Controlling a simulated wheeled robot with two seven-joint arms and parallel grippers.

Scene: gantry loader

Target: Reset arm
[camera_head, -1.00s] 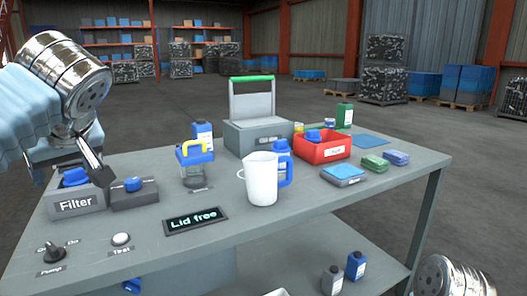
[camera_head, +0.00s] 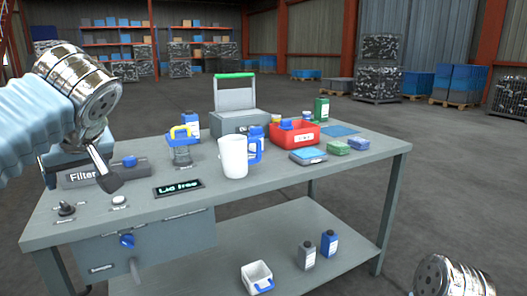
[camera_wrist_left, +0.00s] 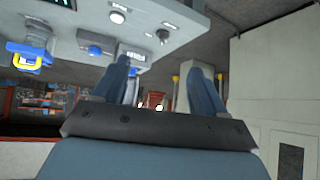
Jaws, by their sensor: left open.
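My left gripper (camera_head: 82,180) hangs in from the left of the head view, in front of the Filter box (camera_head: 85,178) at the table's left end. In the left wrist view its two blue-grey fingers (camera_wrist_left: 163,78) stand apart with nothing between them. The gripper and forearm hide part of the Filter box. My right gripper is out of view; only a metallic part of what looks like my right arm shows at the lower right.
A "Lid free" display (camera_head: 178,188) lies in front. Bottles and a white tub (camera_head: 257,277) sit below.

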